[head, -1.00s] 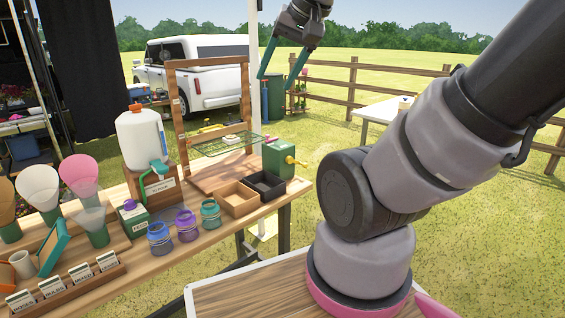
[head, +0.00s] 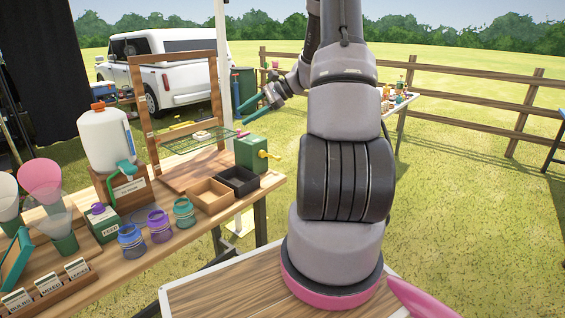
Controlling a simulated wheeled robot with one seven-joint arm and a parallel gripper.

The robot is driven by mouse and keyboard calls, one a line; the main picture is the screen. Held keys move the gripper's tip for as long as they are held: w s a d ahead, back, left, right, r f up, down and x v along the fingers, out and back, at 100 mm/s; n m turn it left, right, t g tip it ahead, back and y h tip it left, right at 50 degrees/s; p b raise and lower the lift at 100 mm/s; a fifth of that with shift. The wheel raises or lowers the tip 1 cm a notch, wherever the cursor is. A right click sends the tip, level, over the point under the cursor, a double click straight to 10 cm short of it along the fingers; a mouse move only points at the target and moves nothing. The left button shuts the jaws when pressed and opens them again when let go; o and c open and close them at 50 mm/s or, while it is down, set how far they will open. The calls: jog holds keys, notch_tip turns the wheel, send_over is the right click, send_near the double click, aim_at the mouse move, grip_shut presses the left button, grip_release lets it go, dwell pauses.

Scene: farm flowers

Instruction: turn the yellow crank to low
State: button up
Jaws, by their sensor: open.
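The yellow crank (head: 268,155) sticks out from the right face of a green box (head: 248,152) at the right end of the wooden table. Its low marking is too small to make out. My gripper (head: 243,114) is open and empty. In the picture it shows just above the green box, with its teal fingers pointing left. It does not touch the crank.
A black tray (head: 239,180) and a wooden tray (head: 210,194) sit in front of the green box. A wooden frame (head: 133,98) with a wire rack (head: 190,140) stands behind left. Jars (head: 184,210) line the front edge. Grass is open to the right.

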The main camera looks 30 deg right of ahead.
jog(key=w+d+f+m+t, duration=0.2)
jog(key=d+f+m+t, duration=0.15)
jog(key=d+f, duration=0.3)
jog(key=w+d+f+m+t, duration=0.2)
jog(key=w+d+f+m, duration=0.15)
jog(key=d+f, duration=0.3)
jog(key=m+t+h, duration=0.4)
jog(key=m+t, duration=0.3)
jog(key=m, duration=0.2)
send_near(280, 159)
jog(key=shift+g, duration=0.25)
jog(key=x, duration=0.8)
jog(key=shift+w+a+r, duration=0.1)
jog(key=shift+w, duration=0.05)
grip_shut()
